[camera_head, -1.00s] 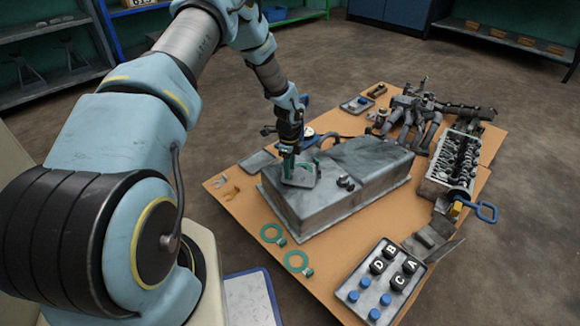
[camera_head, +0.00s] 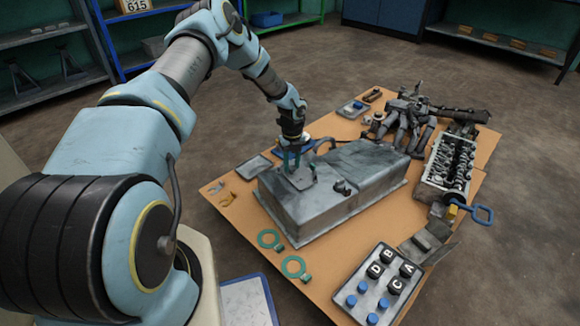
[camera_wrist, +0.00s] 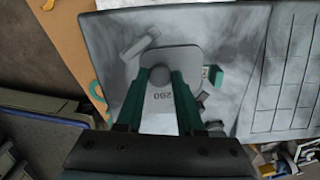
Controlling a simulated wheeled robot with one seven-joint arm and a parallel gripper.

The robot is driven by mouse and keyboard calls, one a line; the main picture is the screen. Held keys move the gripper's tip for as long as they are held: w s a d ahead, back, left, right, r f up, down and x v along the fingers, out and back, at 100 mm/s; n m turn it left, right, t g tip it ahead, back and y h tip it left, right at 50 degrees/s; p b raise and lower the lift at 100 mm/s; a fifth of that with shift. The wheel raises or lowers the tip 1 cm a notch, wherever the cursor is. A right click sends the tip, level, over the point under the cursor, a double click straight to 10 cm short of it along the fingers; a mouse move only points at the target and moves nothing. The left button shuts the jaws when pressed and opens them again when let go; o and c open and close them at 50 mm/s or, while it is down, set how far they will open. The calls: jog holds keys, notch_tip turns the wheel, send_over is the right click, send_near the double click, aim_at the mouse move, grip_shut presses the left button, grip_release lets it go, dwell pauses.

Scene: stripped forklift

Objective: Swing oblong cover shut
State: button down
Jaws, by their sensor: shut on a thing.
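The oblong cover (camera_wrist: 185,60) is a pale grey rounded plate marked "280", with a dark round knob (camera_wrist: 160,76). It lies on the top left part of a grey metal housing (camera_head: 325,205), and it also shows in the head view (camera_head: 301,180). It looks about flat there; whether it sits flush I cannot tell. My gripper (camera_wrist: 161,80) points down with its green fingers on both sides of the knob, shut on it. In the head view my gripper (camera_head: 291,165) stands over the cover. The fingers hide part of the plate.
The housing stands on a brown board (camera_head: 225,205). Two green rings (camera_head: 269,239) lie in front, and a tray of lettered black and blue knobs (camera_head: 372,285) at front right. Engine parts (camera_head: 405,120) and a cylinder head (camera_head: 449,165) lie at right. Space above the housing is clear.

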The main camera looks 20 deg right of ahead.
aim_at(292, 166)
jog(key=shift+w+d, duration=0.1)
jog(key=shift+d, duration=0.1)
dwell(0.4)
jog(key=c, duration=0.5)
grip_release()
jog(key=shift+r, duration=0.1)
notch_tip(292, 166, up, 11)
jog(key=shift+f+p, duration=0.2)
jog(key=shift+p, duration=0.85)
jog(key=shift+a, duration=0.1)
